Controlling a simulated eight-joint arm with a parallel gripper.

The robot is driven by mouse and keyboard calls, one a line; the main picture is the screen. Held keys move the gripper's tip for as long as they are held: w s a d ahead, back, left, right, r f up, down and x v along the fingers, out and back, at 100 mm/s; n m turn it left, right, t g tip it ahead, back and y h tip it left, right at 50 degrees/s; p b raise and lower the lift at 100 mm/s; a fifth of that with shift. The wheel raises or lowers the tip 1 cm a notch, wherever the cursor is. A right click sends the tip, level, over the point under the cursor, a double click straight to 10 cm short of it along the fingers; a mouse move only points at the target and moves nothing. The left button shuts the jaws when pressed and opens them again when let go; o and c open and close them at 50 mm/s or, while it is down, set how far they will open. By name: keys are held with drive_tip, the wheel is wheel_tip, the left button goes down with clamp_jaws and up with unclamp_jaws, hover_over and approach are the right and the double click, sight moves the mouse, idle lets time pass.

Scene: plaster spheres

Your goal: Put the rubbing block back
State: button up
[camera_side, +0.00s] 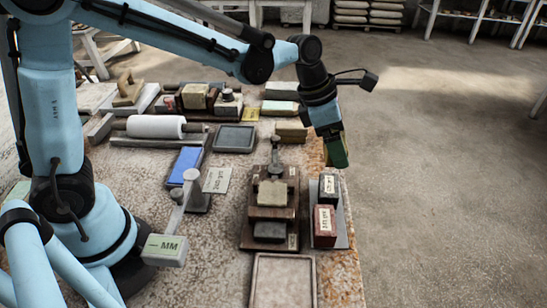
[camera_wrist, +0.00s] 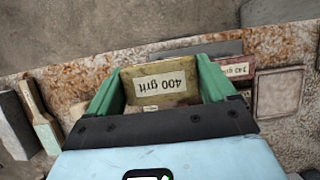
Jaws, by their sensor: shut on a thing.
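My gripper (camera_side: 338,150) hangs above the right edge of the table, its green fingers pointing down, just behind the labelled blocks. In the wrist view my gripper (camera_wrist: 160,68) is shut on an olive-yellow rubbing block (camera_wrist: 160,97) with a white "400 grit" label, which reads upside down there. In the side view that block is mostly hidden by the fingers. A grey tray (camera_side: 343,236) at the table's right edge bears a black labelled block (camera_side: 328,184) and a dark red labelled block (camera_side: 325,226). The red one shows partly behind my right finger in the wrist view (camera_wrist: 236,70).
Left of the tray stands a wooden fixture (camera_side: 283,212) with a tan block on it. An empty shallow tray (camera_side: 283,262) is in front. A balance arm with a grey "MM" block (camera_side: 164,250) stands nearer my base. The floor right of the table is clear.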

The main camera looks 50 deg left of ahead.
hover_over(319, 160)
wheel_tip(319, 160, down, 6)
drive_tip(key=shift+s+r, duration=0.1)
drive_tip(key=shift+f, duration=2.05)
drive_tip(key=shift+f, duration=0.1)
drive_tip(key=o, duration=0.9)
drive_tip(key=shift+o, duration=0.2)
